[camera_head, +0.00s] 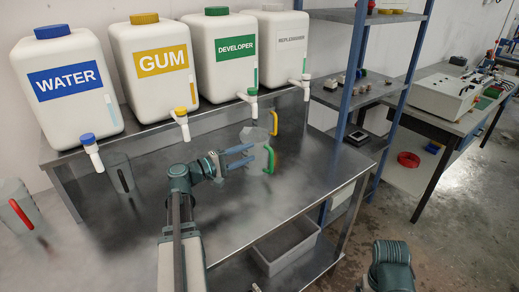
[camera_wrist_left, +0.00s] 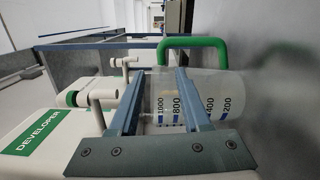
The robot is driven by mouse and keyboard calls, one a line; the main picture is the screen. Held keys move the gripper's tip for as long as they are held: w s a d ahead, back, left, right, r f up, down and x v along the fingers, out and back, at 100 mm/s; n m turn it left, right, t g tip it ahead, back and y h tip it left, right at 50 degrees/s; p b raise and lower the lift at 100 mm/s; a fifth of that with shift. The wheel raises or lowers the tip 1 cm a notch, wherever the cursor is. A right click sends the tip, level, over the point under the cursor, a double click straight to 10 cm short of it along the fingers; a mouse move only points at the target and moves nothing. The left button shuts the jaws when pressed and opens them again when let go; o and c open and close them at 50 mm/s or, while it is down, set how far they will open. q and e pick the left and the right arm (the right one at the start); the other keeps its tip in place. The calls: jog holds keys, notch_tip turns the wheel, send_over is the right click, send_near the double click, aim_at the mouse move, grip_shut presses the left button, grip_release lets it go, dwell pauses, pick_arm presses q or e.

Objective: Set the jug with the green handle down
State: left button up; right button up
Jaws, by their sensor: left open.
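The clear jug with the green handle (camera_head: 269,158) stands upright on the steel bench below the developer tank, its base seeming to rest on the bench. In the left wrist view the jug (camera_wrist_left: 222,88) shows a blue scale, and its green handle (camera_wrist_left: 190,42) lies beyond my fingertips. My left gripper (camera_head: 252,153) is open, with its two fingers at the jug's near side; they also show in the left wrist view (camera_wrist_left: 160,76). The jug's body is partly hidden by the fingers. My right gripper is not in view.
White tanks marked water (camera_head: 68,95), gum (camera_head: 155,75), developer (camera_head: 228,60) and replenisher (camera_head: 285,50) stand behind, with taps over the bench (camera_head: 270,205). A yellow-handled jug (camera_head: 274,122), a dark-handled jug (camera_head: 120,175) and a red-handled jug (camera_head: 18,205) stand nearby. The front right bench is clear.

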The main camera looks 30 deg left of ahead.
pick_arm(q)
jog(key=shift+v, duration=2.15)
